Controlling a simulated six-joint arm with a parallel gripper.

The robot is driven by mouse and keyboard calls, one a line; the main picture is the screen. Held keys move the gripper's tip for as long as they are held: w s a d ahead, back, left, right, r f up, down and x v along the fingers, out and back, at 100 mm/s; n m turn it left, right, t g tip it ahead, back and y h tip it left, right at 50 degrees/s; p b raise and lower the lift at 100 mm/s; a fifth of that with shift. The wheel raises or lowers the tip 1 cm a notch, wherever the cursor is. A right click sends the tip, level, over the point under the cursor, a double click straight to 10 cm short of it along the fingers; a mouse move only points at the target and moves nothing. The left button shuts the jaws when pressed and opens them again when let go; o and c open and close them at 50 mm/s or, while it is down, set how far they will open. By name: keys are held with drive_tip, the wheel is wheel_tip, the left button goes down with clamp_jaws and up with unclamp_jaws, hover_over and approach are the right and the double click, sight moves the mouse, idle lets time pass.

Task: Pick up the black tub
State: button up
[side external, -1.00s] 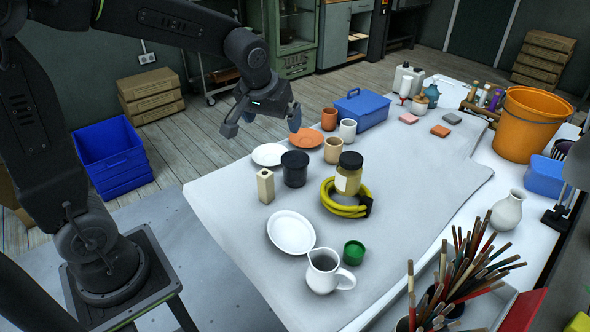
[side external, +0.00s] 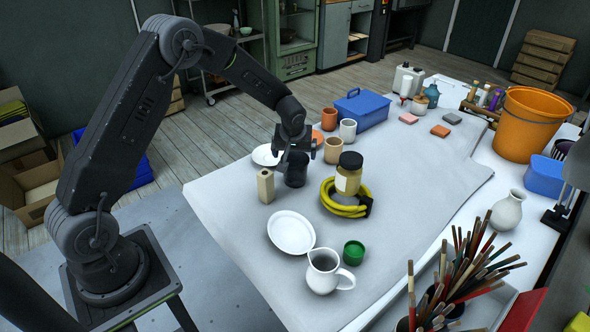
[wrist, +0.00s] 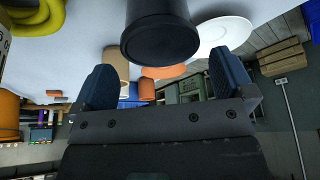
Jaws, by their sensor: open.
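The black tub (side external: 296,176) stands upright on the grey-white table, partly hidden behind my gripper in the side view. In the wrist view the tub (wrist: 160,30) shows large at the top middle, between the lines of my two fingers. My gripper (side external: 296,150) is open at the tub's upper part. In the wrist view my gripper (wrist: 163,72) has its fingers spread wide, with nothing held between them. I cannot tell whether the fingers touch the tub.
A pale square vase (side external: 265,187) stands just left of the tub. A white plate (side external: 267,154) lies behind it. A white oval plate (side external: 291,233) lies in front.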

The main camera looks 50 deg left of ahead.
sight(295, 158)
drive_tip(key=shift+x, duration=3.35)
drive_tip(key=shift+c, duration=0.5)
drive_tip(key=c, duration=0.6)
drive_tip(key=shift+r, duration=0.1)
drive_tip(key=shift+c, duration=0.3)
drive_tip(key=shift+r, duration=0.1)
